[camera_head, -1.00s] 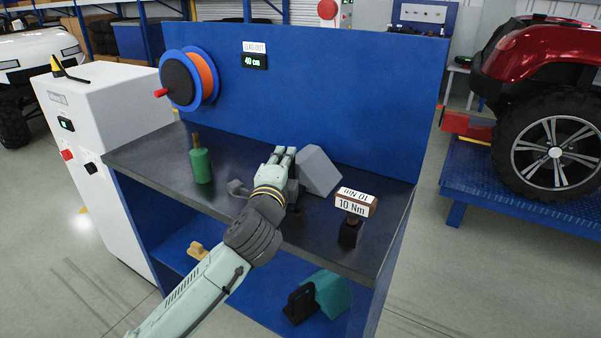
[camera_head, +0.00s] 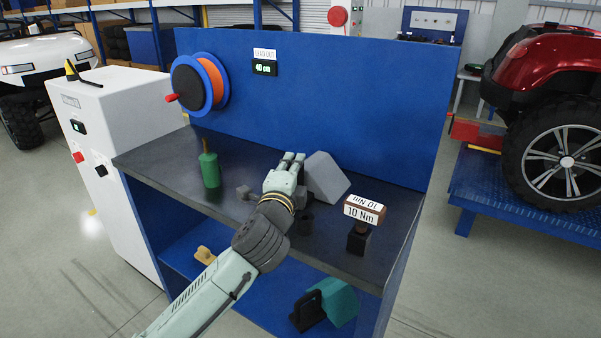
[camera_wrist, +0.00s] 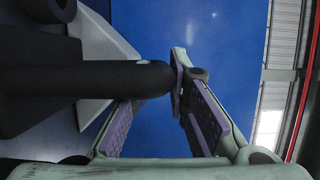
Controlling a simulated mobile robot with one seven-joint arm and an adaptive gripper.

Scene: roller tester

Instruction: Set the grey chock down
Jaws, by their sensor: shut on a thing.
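The grey chock (camera_head: 326,178) is a light grey wedge at the back of the dark bench top (camera_head: 150,160), in front of the blue panel. My gripper (camera_head: 290,160) is at its left side. In the wrist view, the chock's pale face (camera_wrist: 105,45) is at upper left, and a dark round handle bar (camera_wrist: 90,82) reaches between the fingers of my gripper (camera_wrist: 155,95). The gripper is shut on this handle. My gripper and wrist partly hide the chock's left side in the head view. I cannot tell whether its underside touches the bench.
A green bottle (camera_head: 210,170) stands left on the bench, with a small grey part (camera_head: 244,192) nearer my gripper. A labelled brown block on a black stand (camera_head: 358,240) is at right. A teal chock (camera_head: 340,302) lies on the lower shelf. A reel (camera_head: 200,83) juts from the panel.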

